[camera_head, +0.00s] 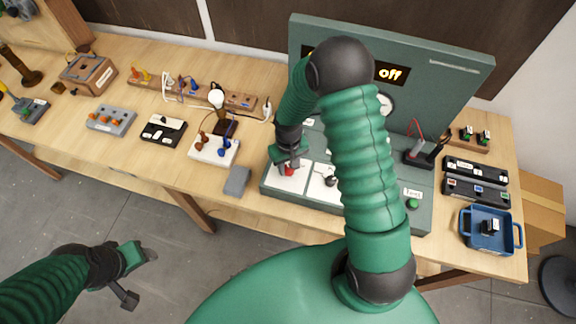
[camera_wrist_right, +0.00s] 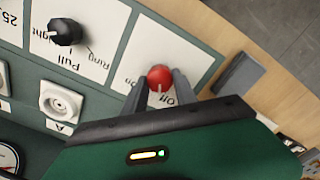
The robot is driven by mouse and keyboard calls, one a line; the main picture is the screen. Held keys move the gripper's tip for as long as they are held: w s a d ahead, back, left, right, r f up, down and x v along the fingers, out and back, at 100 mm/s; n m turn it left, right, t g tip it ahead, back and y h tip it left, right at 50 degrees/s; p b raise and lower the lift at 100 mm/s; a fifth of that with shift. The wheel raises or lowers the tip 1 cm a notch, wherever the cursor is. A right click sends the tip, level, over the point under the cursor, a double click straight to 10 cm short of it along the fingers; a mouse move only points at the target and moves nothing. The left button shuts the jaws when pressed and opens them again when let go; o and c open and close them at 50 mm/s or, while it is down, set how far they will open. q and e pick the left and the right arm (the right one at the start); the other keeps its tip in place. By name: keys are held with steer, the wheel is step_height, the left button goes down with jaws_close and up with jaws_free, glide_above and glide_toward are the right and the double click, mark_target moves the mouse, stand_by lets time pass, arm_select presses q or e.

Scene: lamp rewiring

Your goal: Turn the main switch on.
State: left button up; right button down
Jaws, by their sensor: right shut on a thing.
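The main switch is a red knob (camera_wrist_right: 160,77) on a white plate with On and Off labels, at the left front of the green panel (camera_head: 455,88). In the head view the knob (camera_head: 289,171) shows small under my right gripper (camera_head: 288,163). In the right wrist view the two fingers of my right gripper (camera_wrist_right: 160,90) stand on either side of the knob and are shut on it. A display (camera_head: 390,73) on the panel's upright back reads "off". My left gripper (camera_head: 138,276) is open and empty, low at the left, away from the table.
A black pull knob (camera_wrist_right: 65,31) and a white socket (camera_wrist_right: 60,102) are near the switch. A grey block (camera_head: 237,181) lies just left of the panel. A blue tray (camera_head: 486,231) and black boxes (camera_head: 476,179) stand at the right. My right arm hides the panel's middle.

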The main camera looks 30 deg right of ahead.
steer(key=m, duration=0.3)
steer(key=shift+w+d+r+m, duration=0.1)
steer(key=shift+w+r+m, duration=0.05)
steer(key=shift+m, duration=0.25)
steer(key=m, duration=0.7)
steer(key=shift+r, duration=0.1)
steer(key=shift+m+p, duration=0.35)
steer(key=shift+m, duration=1.55)
steer(key=c, duration=1.4)
jaws_free()
steer(key=o, duration=0.4)
